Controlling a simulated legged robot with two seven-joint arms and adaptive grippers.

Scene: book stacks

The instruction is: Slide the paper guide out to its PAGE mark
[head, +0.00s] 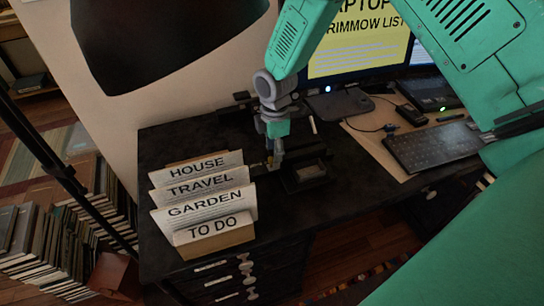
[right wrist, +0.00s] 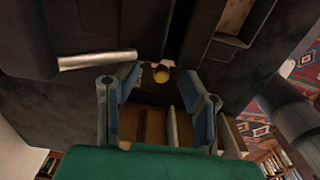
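My right gripper (head: 271,160) points down at the desk, just right of the paper holder. In the right wrist view its two fingers (right wrist: 160,85) are apart, with a small round yellow piece (right wrist: 161,75) between and beyond them. I cannot tell whether they touch it. A dark low device (head: 303,177) with a raised frame sits directly right of the gripper. A pale silver bar (right wrist: 97,61) shows at the upper left of the wrist view. No PAGE mark is readable, and I cannot tell which part is the paper guide. My left gripper is not in view.
A holder with labelled sheets, HOUSE, TRAVEL, GARDEN and TO DO (head: 213,226), stands close left of the gripper on the black desk (head: 163,148). A keyboard (head: 434,147), mouse (head: 411,115) and monitor (head: 357,45) are at right. A dark lamp shade (head: 160,40) hangs at upper left.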

